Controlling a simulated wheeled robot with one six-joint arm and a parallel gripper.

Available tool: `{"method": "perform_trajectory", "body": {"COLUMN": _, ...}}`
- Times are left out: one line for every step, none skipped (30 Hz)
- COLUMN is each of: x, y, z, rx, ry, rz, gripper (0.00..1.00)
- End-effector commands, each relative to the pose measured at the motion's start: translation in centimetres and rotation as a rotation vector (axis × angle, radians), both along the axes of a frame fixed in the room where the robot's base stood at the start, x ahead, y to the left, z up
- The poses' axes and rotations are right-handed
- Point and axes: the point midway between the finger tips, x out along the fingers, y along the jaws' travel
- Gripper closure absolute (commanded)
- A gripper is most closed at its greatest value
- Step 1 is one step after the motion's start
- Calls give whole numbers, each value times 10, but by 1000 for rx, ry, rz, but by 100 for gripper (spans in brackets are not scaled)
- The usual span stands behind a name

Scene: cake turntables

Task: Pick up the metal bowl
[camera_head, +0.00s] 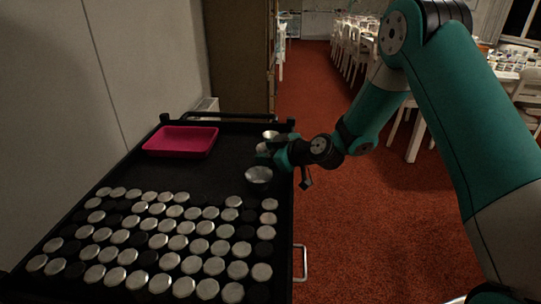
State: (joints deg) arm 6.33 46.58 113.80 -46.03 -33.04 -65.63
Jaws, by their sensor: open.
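A metal bowl (258,176) stands upright on the black cart top, near its right edge. Another small metal bowl or cup (270,135) stands further back, near the far right corner of the cart. My gripper (263,152) is open and reaches in from the right, over the cart's right edge, between the two. It appears behind the nearer bowl and just in front of the farther one. A small pale object (262,147) shows at the fingertips, and I cannot tell what it is. The fingers are small and dark, so contact is unclear.
Rows of pale round discs (160,240) cover the near part of the black cart (205,172). A pink tray (181,141) lies at the back left. The cart's middle is bare. A wall rises on the left, and red carpet (350,230) lies right of the cart.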

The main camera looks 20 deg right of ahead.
Motion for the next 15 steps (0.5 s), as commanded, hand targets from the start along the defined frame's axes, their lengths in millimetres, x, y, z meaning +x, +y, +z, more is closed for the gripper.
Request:
{"method": "perform_trajectory", "body": {"x": 0, "y": 0, "z": 0, "rx": 0, "ry": 0, "rz": 0, "gripper": 53}}
{"method": "perform_trajectory", "body": {"x": 0, "y": 0, "z": 0, "rx": 0, "ry": 0, "rz": 0, "gripper": 53}}
{"method": "perform_trajectory", "body": {"x": 0, "y": 0, "z": 0, "rx": 0, "ry": 0, "rz": 0, "gripper": 53}}
{"method": "perform_trajectory", "body": {"x": 0, "y": 0, "z": 0, "rx": 0, "ry": 0, "rz": 0, "gripper": 53}}
{"method": "perform_trajectory", "body": {"x": 0, "y": 0, "z": 0, "rx": 0, "ry": 0, "rz": 0, "gripper": 53}}
{"method": "perform_trajectory", "body": {"x": 0, "y": 0, "z": 0, "rx": 0, "ry": 0, "rz": 0, "gripper": 62}}
{"method": "perform_trajectory", "body": {"x": 0, "y": 0, "z": 0, "rx": 0, "ry": 0, "rz": 0, "gripper": 69}}
{"method": "perform_trajectory", "body": {"x": 0, "y": 0, "z": 0, "rx": 0, "ry": 0, "rz": 0, "gripper": 76}}
{"method": "perform_trajectory", "body": {"x": 0, "y": 0, "z": 0, "rx": 0, "ry": 0, "rz": 0, "gripper": 85}}
{"method": "perform_trajectory", "body": {"x": 0, "y": 0, "z": 0, "rx": 0, "ry": 0, "rz": 0, "gripper": 92}}
{"method": "perform_trajectory", "body": {"x": 0, "y": 0, "z": 0, "rx": 1, "ry": 1, "rz": 0, "gripper": 99}}
{"method": "perform_trajectory", "body": {"x": 0, "y": 0, "z": 0, "rx": 1, "ry": 1, "rz": 0, "gripper": 100}}
{"method": "perform_trajectory", "body": {"x": 0, "y": 0, "z": 0, "rx": 1, "ry": 1, "rz": 0, "gripper": 100}}
{"method": "perform_trajectory", "body": {"x": 0, "y": 0, "z": 0, "rx": 1, "ry": 1, "rz": 0, "gripper": 100}}
{"method": "perform_trajectory", "body": {"x": 0, "y": 0, "z": 0, "rx": 1, "ry": 1, "rz": 0, "gripper": 100}}
